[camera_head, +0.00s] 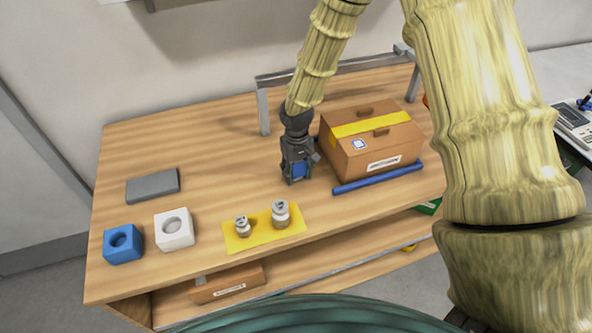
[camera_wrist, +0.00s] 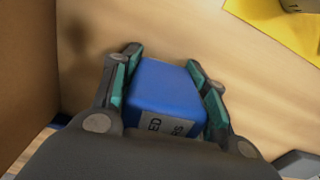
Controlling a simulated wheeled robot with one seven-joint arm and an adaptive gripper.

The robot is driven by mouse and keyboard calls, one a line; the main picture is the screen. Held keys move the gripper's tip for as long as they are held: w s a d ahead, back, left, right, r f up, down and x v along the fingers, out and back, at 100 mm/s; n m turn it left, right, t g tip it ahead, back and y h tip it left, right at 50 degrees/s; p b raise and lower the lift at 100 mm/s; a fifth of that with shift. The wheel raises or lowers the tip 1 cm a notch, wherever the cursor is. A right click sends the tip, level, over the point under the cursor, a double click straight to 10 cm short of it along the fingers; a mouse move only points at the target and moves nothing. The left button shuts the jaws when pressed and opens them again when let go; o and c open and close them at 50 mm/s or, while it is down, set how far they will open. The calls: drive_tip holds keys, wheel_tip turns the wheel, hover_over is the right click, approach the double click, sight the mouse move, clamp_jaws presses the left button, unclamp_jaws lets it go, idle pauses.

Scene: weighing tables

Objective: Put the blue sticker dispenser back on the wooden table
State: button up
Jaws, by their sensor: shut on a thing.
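My gripper (camera_head: 297,152) is over the wooden table (camera_head: 215,130), left of the cardboard box. It is shut on the blue sticker dispenser (camera_head: 299,170), which is mostly hidden by the fingers in the head view. In the wrist view, the blue dispenser (camera_wrist: 165,95) sits between the two green-padded fingers of my gripper (camera_wrist: 165,80), with a partly visible printed label facing the camera. The table top lies beneath it. I cannot tell whether the dispenser touches the table.
A taped cardboard box (camera_head: 370,145) stands close on the right, with a blue bar (camera_head: 378,179) before it. A yellow mat (camera_head: 262,234) with two metal weights lies in front. A white block (camera_head: 174,238), blue block (camera_head: 122,250) and grey slab (camera_head: 152,186) are left. The middle-left is clear.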

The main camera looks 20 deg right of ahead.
drive_tip(key=o, duration=1)
drive_tip(key=shift+r, duration=0.1)
